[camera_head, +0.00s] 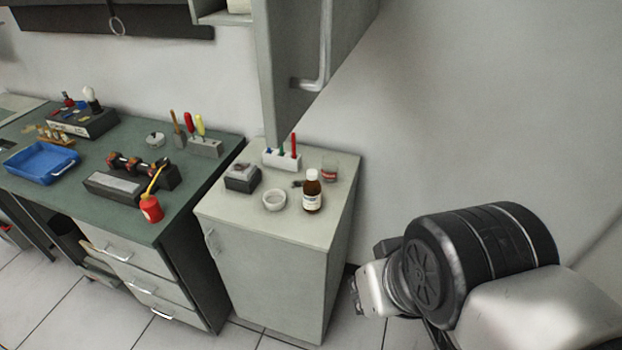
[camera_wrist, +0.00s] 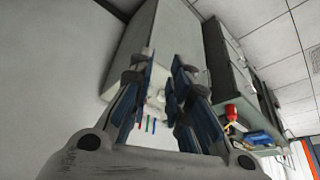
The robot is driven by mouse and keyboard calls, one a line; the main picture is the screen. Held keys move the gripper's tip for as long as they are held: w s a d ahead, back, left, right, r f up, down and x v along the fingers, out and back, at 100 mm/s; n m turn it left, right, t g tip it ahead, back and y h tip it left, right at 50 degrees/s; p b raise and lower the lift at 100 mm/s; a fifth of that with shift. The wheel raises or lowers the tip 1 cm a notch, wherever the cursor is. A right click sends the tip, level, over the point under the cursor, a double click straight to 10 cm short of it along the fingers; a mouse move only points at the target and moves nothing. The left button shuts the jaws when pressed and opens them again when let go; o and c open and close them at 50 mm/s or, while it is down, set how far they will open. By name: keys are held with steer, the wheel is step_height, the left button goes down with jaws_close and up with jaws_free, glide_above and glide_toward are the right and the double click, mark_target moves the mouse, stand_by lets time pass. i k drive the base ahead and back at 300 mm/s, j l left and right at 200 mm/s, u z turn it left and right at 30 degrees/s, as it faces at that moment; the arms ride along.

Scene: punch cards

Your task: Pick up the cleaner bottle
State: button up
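A brown bottle with a white cap and white label (camera_head: 312,194), which looks like the cleaner bottle, stands upright near the front right of the light cabinet top (camera_head: 323,228). I cannot make this bottle out in the wrist view. In the head view my arm is at the lower right, to the right of the cabinet and apart from the bottle.
A white dish (camera_head: 273,200), a dark box (camera_head: 242,178), a glass jar (camera_head: 329,171) and a white pen holder (camera_head: 281,159) stand near the brown bottle. A grey wall cabinet (camera_head: 312,45) overhangs behind. The green bench (camera_head: 136,226) holds a blue tray (camera_head: 41,164) and tools.

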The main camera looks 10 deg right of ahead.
mark_target(312, 192)
steer(key=i+j, duration=0.2)
steer(key=j, duration=0.2)
steer(key=i+j, duration=0.65)
steer(key=i, duration=0.25)
steer(key=j+u, duration=0.05)
